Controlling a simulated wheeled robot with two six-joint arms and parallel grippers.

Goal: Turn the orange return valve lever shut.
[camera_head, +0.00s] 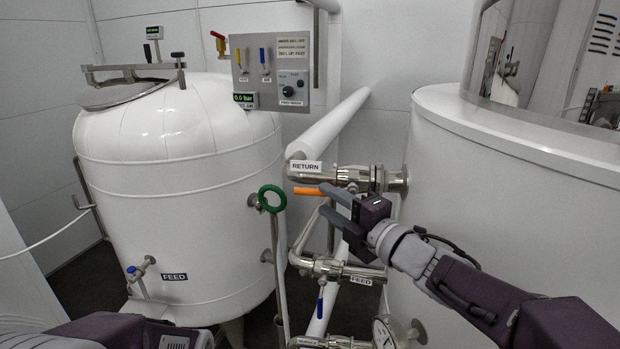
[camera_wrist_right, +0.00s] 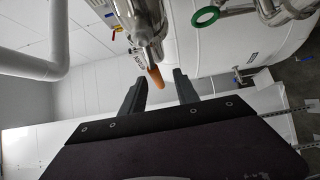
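The orange return valve lever (camera_head: 307,191) shows in the head view just below the steel pipe marked RETURN (camera_head: 345,175), roughly in line with it. In the right wrist view the lever (camera_wrist_right: 155,78) points from the steel fitting (camera_wrist_right: 140,25) toward my gripper. My right gripper (camera_head: 330,204) is open, its fingers pointing left at the lever.
A green ring handle (camera_head: 272,198) is left of the lever. The FEED pipe (camera_head: 335,268) with a blue lever (camera_head: 320,306) runs below my right gripper. A white tank (camera_head: 180,190) stands left, a larger white vessel (camera_head: 500,200) right. A control panel (camera_head: 270,72) is behind.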

